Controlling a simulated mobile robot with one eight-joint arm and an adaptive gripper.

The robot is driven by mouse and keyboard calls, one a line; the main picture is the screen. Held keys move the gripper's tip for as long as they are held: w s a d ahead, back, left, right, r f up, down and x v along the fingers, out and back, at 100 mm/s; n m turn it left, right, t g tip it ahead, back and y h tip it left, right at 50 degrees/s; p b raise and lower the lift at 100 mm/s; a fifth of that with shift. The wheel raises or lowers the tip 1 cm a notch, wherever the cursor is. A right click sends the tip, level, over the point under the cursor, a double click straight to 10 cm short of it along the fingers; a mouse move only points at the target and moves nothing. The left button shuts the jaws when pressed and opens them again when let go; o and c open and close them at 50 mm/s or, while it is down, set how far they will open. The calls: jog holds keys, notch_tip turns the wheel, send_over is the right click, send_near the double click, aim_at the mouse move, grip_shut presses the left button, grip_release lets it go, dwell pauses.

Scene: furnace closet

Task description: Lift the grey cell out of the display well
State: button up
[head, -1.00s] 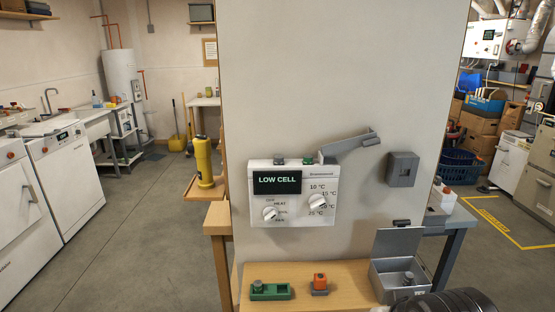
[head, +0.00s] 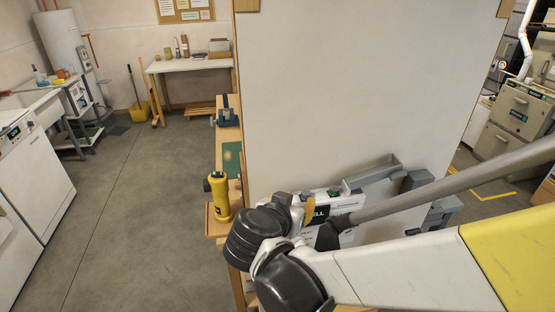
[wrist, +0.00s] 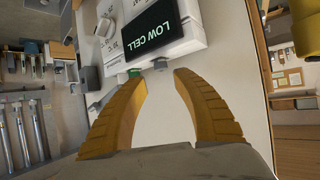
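The white thermostat (wrist: 165,35) hangs on the wall panel and appears upside down in the wrist view. Its dark display (wrist: 160,28) reads LOW CELL. The grey cell (wrist: 160,64) sticks up a little from the thermostat's top edge beside the display. A green cell (wrist: 122,77) sits in the same edge, to its left in the wrist view. My gripper (wrist: 160,76) is open, its two yellow fingers apart and empty, pointing at the grey cell from a short distance. In the head view my arm hides most of the thermostat (head: 345,203); the green cell (head: 333,191) still shows.
A yellow torch-like object (head: 218,195) stands on a small wooden shelf at left. The panel above the thermostat (head: 370,90) is bare. My arm covers the shelf below.

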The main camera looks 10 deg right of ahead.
aim_at(305, 194)
jog(key=b+x, duration=0.1)
jog(key=x, duration=0.6)
jog(key=shift+w+d, duration=0.15)
jog(key=shift+w, duration=0.15)
grip_shut()
